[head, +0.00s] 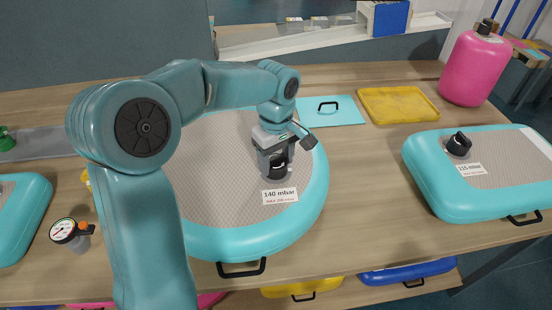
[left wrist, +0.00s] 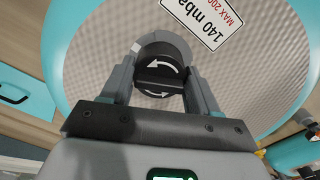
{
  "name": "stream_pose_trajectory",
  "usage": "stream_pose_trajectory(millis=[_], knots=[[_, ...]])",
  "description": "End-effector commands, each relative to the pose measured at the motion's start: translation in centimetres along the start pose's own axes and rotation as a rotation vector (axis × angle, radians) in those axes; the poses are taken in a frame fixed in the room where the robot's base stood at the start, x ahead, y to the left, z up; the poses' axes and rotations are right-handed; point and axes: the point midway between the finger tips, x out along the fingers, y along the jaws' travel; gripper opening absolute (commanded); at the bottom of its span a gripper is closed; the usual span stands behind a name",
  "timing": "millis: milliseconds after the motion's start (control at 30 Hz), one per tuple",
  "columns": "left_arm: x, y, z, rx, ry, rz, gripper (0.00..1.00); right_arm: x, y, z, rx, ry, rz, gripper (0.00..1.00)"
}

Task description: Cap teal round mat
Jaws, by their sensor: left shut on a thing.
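The teal round mat (head: 312,205) lies on the wooden table, with a grey textured top and a teal inflated rim. A label (head: 279,196) on it reads 140 mbar. My left gripper (head: 277,168) is over the mat behind the label, pointing down. In the left wrist view its two fingers (left wrist: 160,92) are shut on a dark round cap (left wrist: 159,80) with white curved arrows, at the mat's grey valve. Whether the cap is fully seated cannot be told. The mat also fills much of the left wrist view (left wrist: 90,60). My right gripper is not in view.
A teal mat with a black cap (head: 458,144) and a 115 mbar label lies at the right. A pink bottle (head: 470,68), a yellow tray (head: 398,105) and a teal panel (head: 335,112) stand or lie behind. A pressure gauge (head: 64,231) is at the front left.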

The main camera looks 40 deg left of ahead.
Motion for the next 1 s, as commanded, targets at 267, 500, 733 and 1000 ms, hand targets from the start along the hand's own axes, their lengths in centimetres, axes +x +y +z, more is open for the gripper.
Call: stream_pose_trajectory(millis=[267, 500, 733, 1000], knots=[[0.06, 0.08, -0.01, -0.374, 0.000, 0.000, 0.31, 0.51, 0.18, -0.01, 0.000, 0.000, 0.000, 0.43], [-0.01, 0.09, -0.02, -0.437, 0.000, 0.000, 0.31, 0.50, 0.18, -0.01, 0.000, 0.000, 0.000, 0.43], [0.08, 0.16, -0.05, -0.706, 0.000, 0.000, 0.31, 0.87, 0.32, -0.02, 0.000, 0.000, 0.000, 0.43], [-0.02, 0.18, -0.07, -0.833, 0.000, 0.000, 0.67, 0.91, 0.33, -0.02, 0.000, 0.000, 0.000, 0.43]])
